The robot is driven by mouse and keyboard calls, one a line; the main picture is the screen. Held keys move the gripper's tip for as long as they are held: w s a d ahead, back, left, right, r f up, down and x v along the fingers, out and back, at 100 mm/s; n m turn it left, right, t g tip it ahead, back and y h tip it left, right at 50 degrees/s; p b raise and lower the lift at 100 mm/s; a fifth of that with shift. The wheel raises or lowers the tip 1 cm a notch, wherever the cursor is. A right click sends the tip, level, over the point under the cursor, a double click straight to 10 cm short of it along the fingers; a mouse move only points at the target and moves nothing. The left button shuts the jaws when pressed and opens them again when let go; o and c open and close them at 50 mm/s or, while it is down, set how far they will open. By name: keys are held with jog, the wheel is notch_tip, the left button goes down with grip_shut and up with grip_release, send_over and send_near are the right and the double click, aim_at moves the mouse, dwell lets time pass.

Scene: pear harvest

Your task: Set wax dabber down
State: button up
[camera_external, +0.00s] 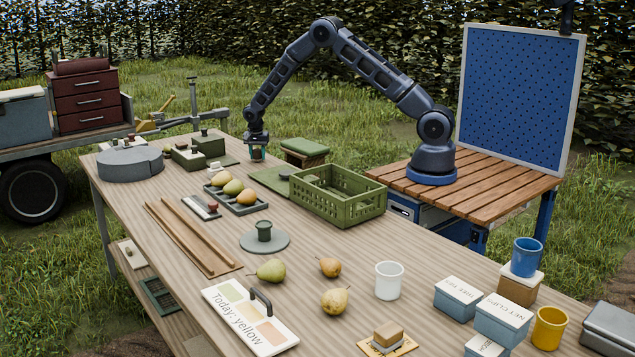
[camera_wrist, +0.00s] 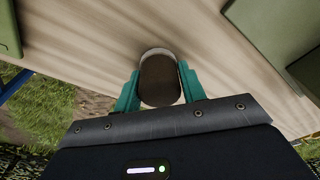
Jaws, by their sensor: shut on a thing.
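The wax dabber (camera_wrist: 160,80) shows in the wrist view as a dark brown rounded piece with a pale rim at its far end. It sits between the two teal fingers of my gripper (camera_wrist: 160,92), which are shut on it from both sides. In the external view my gripper (camera_external: 257,153) points down at the far long edge of the wooden table (camera_external: 330,245). The dabber is mostly hidden there by the fingers. I cannot tell whether its lower end touches the tabletop.
A green slotted crate (camera_external: 338,205) stands to the right of my gripper, with a flat green board (camera_external: 266,180) before it. Green boxes (camera_external: 208,145) stand to the left. A pear tray (camera_external: 236,199) lies nearer the camera. Bare wood shows under the fingers in the wrist view.

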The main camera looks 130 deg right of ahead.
aim_at(256, 151)
jog(key=o, duration=1)
jog(key=shift+c, duration=0.2)
notch_tip(256, 151, up, 12)
jog(key=w+a, duration=0.1)
jog(key=w+a+r+n+t, duration=0.1)
jog(key=w+a+r+n, duration=0.25)
jog(key=a+r, duration=0.5)
jog(key=w+a+r+n+t, duration=0.1)
jog(key=w+a+r+n, duration=0.4)
jog(key=a, duration=0.6)
jog(key=w+a+r+n, duration=0.1)
jog(key=w+a+r, duration=0.1)
jog(key=a+r, duration=0.7)
jog(key=s+a+r+n+t, duration=0.1)
jog(key=s+a+r+n, duration=0.15)
jog(key=a, duration=0.75)
jog(key=s+a+r+n+t, duration=0.15)
jog(key=a+r+n, duration=0.25)
jog(key=a, duration=0.7)
jog(key=s+a+n+t+y, duration=0.1)
jog(key=s+a+n, duration=1)
jog(key=s+a, duration=0.8)
jog(key=shift+s+a+f, duration=0.15)
jog(key=shift+s+a, duration=0.05)
jog(key=shift+a, duration=0.7)
